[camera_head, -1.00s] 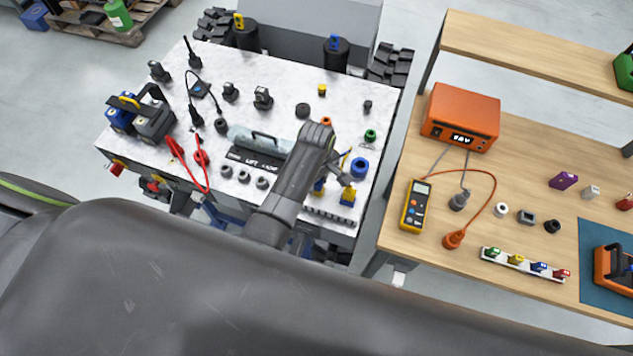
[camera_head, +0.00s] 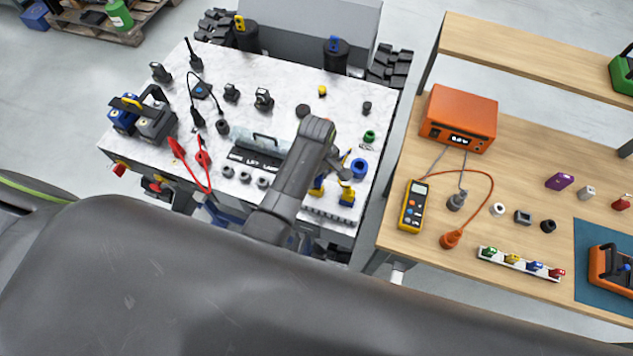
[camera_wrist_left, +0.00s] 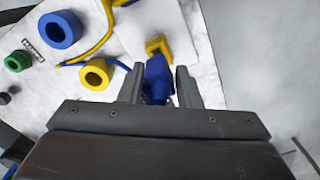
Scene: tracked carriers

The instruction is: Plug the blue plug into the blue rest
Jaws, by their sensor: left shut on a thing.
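My left gripper (camera_wrist_left: 158,88) is shut on the blue plug (camera_wrist_left: 158,75), which sits between its two fingers in the left wrist view. A yellow block-shaped piece (camera_wrist_left: 158,47) is just beyond the plug. A blue ring-shaped piece, which looks like the blue rest (camera_wrist_left: 60,29), stands on the white table to the upper left of the gripper, apart from the plug. It also shows in the head view (camera_head: 359,168), right of my left arm. In the head view the arm largely hides the gripper and plug. My right gripper is not in view.
A yellow ring (camera_wrist_left: 96,74) with a cable beside it and a green ring (camera_wrist_left: 17,61) stand left of the gripper. A wooden bench (camera_head: 400,255) stands to the right.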

